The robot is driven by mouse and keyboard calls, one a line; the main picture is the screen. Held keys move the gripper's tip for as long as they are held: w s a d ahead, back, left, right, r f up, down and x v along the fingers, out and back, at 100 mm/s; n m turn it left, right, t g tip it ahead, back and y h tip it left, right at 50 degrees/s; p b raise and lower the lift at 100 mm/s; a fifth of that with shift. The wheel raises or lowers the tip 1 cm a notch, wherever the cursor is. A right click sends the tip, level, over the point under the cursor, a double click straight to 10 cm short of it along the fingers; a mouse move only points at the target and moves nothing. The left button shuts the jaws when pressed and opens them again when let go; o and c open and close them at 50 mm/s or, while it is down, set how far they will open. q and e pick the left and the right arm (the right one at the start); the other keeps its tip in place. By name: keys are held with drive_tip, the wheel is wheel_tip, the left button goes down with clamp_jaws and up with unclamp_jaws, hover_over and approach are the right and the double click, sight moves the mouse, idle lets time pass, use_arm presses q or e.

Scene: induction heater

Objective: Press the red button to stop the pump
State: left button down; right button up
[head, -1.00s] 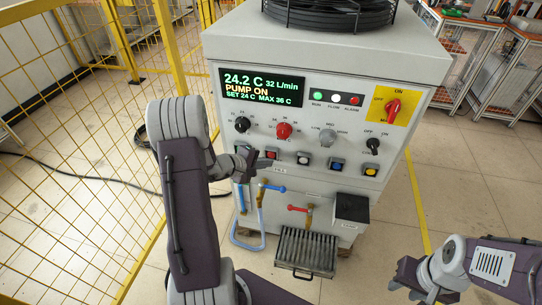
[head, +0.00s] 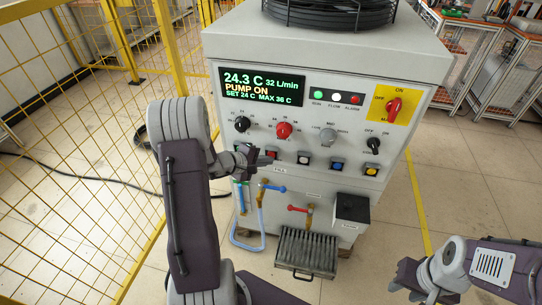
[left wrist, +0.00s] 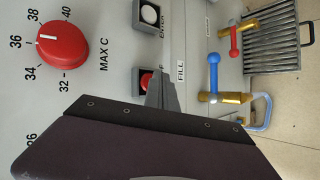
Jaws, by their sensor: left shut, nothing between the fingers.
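The red button (head: 271,152) is in a dark square frame near the left of the button row on the cabinet's front. In the left wrist view the red button (left wrist: 146,82) is partly covered by my fingers. My left gripper (head: 270,160) is shut and empty, its tip at the button's lower edge in the head view. The left gripper (left wrist: 162,82) appears beside the button in the wrist view; whether it touches is unclear. The display (head: 262,87) reads PUMP ON, 24.3 C. My right gripper (head: 395,283) is low at the right, away from the cabinet; its finger opening is unclear.
White (head: 303,158), blue (head: 336,163) and yellow (head: 370,169) buttons sit to the right. Knobs, including a red one (head: 284,130), are above. Blue-handled (head: 272,187) and red-handled (head: 298,208) valves project below. A yellow mesh fence (head: 75,150) stands at left.

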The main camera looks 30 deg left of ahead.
use_arm(q)
drive_tip(key=shift+w+a, duration=0.15)
drive_tip(key=shift+w, duration=0.35)
idle(0.6)
drive_tip(key=shift+s+b, duration=0.1)
drive_tip(key=shift+b, duration=0.2)
drive_tip(key=shift+s+d+b, duration=0.2)
drive_tip(key=shift+s+b, duration=0.35)
drive_tip(key=shift+s, duration=0.2)
drive_tip(key=s+b, duration=0.1)
drive_tip(key=s, duration=0.1)
drive_tip(key=s+d+b, duration=0.1)
drive_tip(key=s, duration=0.2)
drive_tip(key=shift+d+b, duration=0.1)
drive_tip(key=shift+b, duration=0.2)
